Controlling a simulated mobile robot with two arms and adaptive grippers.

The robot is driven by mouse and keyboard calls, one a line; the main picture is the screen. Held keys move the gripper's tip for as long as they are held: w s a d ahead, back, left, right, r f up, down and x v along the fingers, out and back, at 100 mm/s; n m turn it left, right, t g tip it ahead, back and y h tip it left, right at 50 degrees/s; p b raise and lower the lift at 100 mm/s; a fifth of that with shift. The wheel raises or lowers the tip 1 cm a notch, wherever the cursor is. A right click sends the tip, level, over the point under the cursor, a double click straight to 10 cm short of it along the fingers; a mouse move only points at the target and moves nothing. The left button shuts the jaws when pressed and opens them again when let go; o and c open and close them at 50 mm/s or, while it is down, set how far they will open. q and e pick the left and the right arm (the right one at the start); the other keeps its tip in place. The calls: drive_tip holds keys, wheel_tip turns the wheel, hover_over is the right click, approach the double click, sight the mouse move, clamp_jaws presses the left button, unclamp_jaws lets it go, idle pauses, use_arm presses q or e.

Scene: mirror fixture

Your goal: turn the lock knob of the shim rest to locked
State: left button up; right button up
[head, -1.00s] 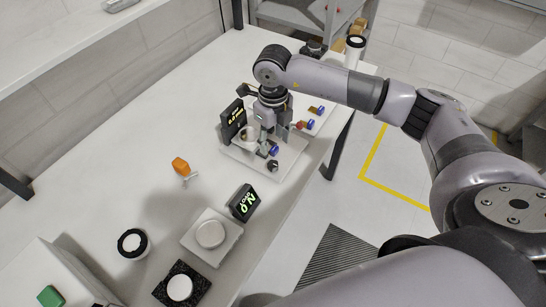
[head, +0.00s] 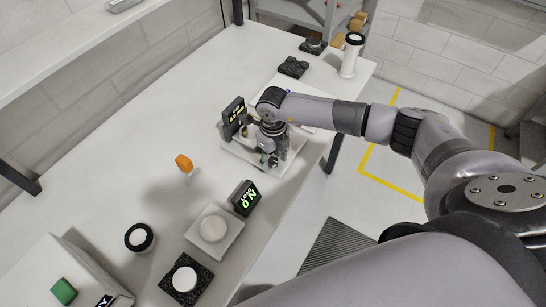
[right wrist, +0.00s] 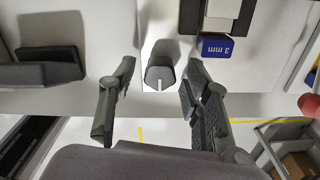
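The shim rest is a pale fixture plate (head: 237,151) on the bench, with a small dark lock knob (head: 273,161) near its front edge. In the right wrist view the knob (right wrist: 159,76) is dark, with a white mark pointing towards the bottom of the picture. My right gripper (head: 276,152) is over the front of the plate. In the wrist view its open fingertips (right wrist: 162,68) lie on either side of the knob, with gaps visible on both sides. A blue block marked 3 mm (right wrist: 216,47) is just beyond the right finger. My left gripper is not in view.
A black display (head: 233,112) stands behind the plate. Nearer are a black sign with green lettering (head: 244,198), an orange piece on a stand (head: 184,163) and a pad with a round disc (head: 201,243). A white cylinder (head: 351,58) stands at the far end.

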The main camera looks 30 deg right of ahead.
clamp_jaws()
idle(0.3)
drive_tip(key=m+b, duration=0.1)
drive_tip(key=m, duration=0.2)
drive_tip(key=shift+m+b, duration=0.3)
drive_tip(key=shift+b, duration=0.05)
drive_tip(key=m+b, duration=0.1)
drive_tip(key=m, duration=0.4)
drive_tip(key=shift+m+b, duration=0.3)
drive_tip(key=shift+b, duration=0.05)
drive_tip(key=m+b, duration=0.1)
drive_tip(key=m, duration=0.3)
drive_tip(key=shift+w, duration=0.1)
drive_tip(key=shift+r+m, duration=0.1)
drive_tip(key=shift+m, duration=2.3)
